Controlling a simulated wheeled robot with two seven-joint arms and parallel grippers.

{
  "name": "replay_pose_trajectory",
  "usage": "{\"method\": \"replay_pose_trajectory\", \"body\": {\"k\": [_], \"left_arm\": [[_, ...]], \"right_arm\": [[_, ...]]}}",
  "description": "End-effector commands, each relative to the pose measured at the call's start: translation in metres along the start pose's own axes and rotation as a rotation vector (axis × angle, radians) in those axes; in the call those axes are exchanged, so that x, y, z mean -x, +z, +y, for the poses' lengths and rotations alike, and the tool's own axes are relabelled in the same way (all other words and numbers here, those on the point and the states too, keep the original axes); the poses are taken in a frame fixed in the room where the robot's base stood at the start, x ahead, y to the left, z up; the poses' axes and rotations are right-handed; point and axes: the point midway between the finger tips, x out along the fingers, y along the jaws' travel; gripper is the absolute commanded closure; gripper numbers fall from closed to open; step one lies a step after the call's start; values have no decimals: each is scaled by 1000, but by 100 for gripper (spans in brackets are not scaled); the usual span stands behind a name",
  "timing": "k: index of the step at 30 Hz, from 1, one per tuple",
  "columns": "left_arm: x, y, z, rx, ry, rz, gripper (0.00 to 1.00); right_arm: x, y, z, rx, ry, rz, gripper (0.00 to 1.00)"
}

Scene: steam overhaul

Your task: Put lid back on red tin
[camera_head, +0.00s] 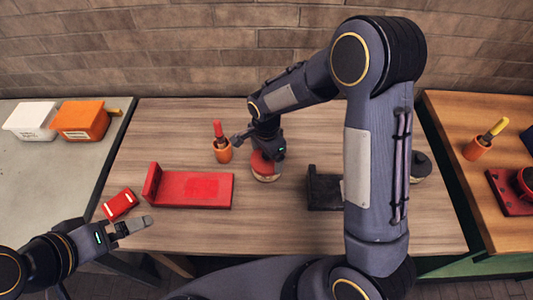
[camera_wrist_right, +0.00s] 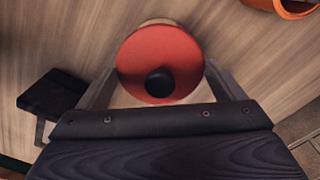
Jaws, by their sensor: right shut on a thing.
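The red lid (camera_wrist_right: 160,52) with a black round knob sits between the fingers of my right gripper (camera_wrist_right: 160,78), which is shut on it. In the head view the lid (camera_head: 262,164) shows below the right gripper (camera_head: 266,152). Right under it is a round tin (camera_head: 266,177) with a pale side; its pale edge also peeks out behind the lid in the wrist view (camera_wrist_right: 158,22). I cannot tell whether lid and tin touch. My left gripper (camera_head: 133,226) is empty over the table's front left; its finger gap is unclear.
A red L-shaped stand (camera_head: 195,188) and a small red box (camera_head: 119,204) lie to the left. An orange cup (camera_head: 222,152) with a red-handled tool stands close left of the tin. A black stand (camera_head: 324,188) is at right, partly hidden by my right arm.

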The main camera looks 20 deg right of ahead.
Motion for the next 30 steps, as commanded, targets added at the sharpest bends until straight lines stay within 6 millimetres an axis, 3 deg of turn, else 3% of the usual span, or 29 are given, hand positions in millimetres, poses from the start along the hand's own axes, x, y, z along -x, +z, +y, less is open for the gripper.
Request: {"method": "replay_pose_trajectory", "body": {"k": [14, 15, 17, 30], "left_arm": [[-2, 1, -1, 0, 0, 0, 0], [-2, 1, -1, 0, 0, 0, 0], [-2, 1, -1, 0, 0, 0, 0], [0, 0, 0, 0, 0, 0, 0]], "right_arm": [[0, 0, 0, 0, -1, 0, 34], [0, 0, 0, 0, -1, 0, 8], [0, 0, 0, 0, -1, 0, 0], [2, 0, 0, 0, 0, 0, 0]]}}
